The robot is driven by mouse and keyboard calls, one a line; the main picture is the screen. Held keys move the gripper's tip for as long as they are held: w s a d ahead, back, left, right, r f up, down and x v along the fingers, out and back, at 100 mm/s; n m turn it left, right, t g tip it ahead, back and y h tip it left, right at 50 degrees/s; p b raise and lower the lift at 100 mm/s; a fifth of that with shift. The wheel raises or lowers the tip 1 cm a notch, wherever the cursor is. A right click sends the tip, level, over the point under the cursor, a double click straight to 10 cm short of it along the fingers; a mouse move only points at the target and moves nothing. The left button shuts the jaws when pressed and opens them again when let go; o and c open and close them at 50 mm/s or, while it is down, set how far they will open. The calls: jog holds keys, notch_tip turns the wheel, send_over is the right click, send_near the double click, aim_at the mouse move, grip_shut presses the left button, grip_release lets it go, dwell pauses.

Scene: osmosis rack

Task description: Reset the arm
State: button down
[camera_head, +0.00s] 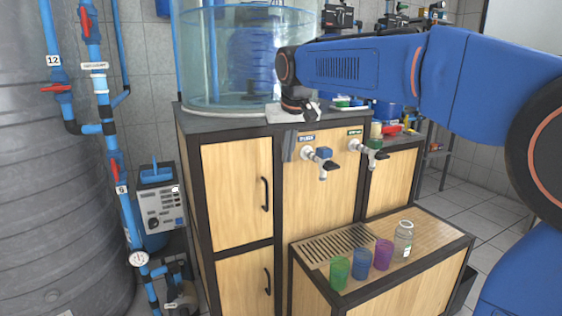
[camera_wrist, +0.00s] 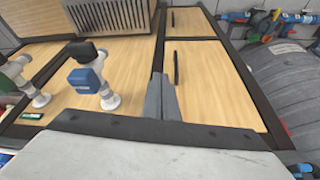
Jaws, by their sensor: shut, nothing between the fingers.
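My arm (camera_head: 365,68) is blue and reaches from the right edge across the upper part of the head view. Its wrist hangs in front of the cabinet's top edge. My gripper (camera_head: 289,158) points down in front of the wooden cabinet, left of the tap with the blue handle (camera_head: 324,154). In the wrist view its two grey fingers (camera_wrist: 161,80) are together with nothing between them. The blue tap (camera_wrist: 85,79) and the green tap (camera_wrist: 12,69) show left of the fingers, apart from them.
A clear cylindrical tank (camera_head: 215,60) stands on the cabinet (camera_head: 235,185) behind my wrist. Green (camera_head: 340,273), blue (camera_head: 361,264) and purple (camera_head: 383,254) cups and a glass bottle (camera_head: 403,240) stand on the low wooden bench (camera_head: 425,238). Blue pipes (camera_head: 108,110) and a grey tank (camera_head: 50,190) fill the left.

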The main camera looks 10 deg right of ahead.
jog(key=s+d+f, duration=0.5)
jog(key=s+f, duration=0.2)
jog(key=s, duration=0.4)
jog(key=s+d+f, duration=0.4)
jog(key=s+f, duration=0.4)
jog(key=s, duration=0.4)
jog(key=s+d+f+m, duration=0.1)
jog(key=s+d+f, duration=0.4)
jog(key=s, duration=0.7)
notch_tip(320, 180, down, 2)
jog(key=shift+d+f, duration=0.25)
jog(key=shift+d, duration=0.1)
jog(key=shift+s, duration=0.1)
